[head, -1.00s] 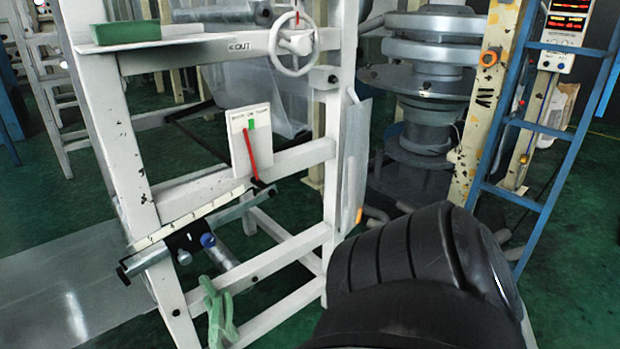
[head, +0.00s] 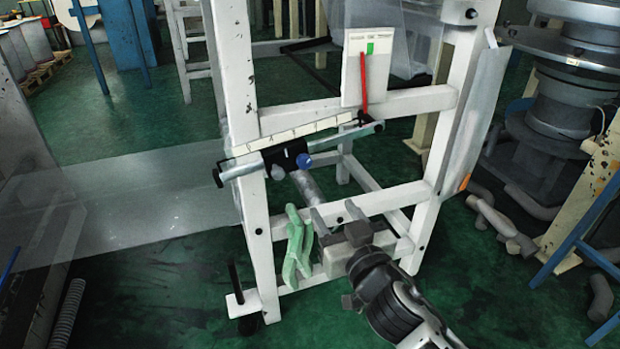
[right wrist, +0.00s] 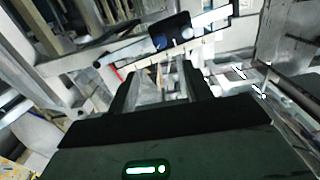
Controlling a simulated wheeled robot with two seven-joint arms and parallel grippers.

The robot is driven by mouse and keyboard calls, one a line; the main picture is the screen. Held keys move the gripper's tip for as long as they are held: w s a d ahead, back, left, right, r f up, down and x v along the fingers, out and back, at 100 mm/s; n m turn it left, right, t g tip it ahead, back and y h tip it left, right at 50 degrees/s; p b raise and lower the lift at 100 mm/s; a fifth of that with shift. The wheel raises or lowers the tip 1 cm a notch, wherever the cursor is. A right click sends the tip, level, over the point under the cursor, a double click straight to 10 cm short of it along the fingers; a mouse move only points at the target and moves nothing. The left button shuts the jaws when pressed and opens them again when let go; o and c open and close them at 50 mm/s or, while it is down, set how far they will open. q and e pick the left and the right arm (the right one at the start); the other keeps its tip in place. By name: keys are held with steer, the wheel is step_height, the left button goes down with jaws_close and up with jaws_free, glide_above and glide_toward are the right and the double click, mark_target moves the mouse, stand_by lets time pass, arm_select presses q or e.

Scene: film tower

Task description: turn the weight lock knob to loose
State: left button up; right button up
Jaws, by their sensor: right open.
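The weight (head: 287,158) is a black block on a silver bar below a pale scale strip (head: 300,134) on the white frame. A round blue knob (head: 304,160), apparently the lock knob, sticks out of its front, with a paler knob (head: 278,172) beside it. My right gripper (head: 336,211) is open and empty, below and a little right of the knob, apart from it. In the right wrist view, the black weight (right wrist: 170,29) and blue knob (right wrist: 160,42) show beyond the open fingers (right wrist: 160,78). The knob's setting cannot be read. My left gripper is out of view.
Green gloves (head: 297,245) hang on the frame's lower rail, left of my right gripper. A white plate with a red pointer (head: 364,85) stands above right of the weight. A clear sheet (head: 150,195) extends left. Pipes (head: 500,220) lie on the floor at right.

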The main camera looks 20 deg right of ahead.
mark_target(306, 165)
steer(key=w, duration=1.5)
steer(key=shift+w+a+r, duration=0.15)
steer(key=shift+w+a, duration=0.1)
steer(key=shift+w, duration=0.15)
steer(key=c, duration=1)
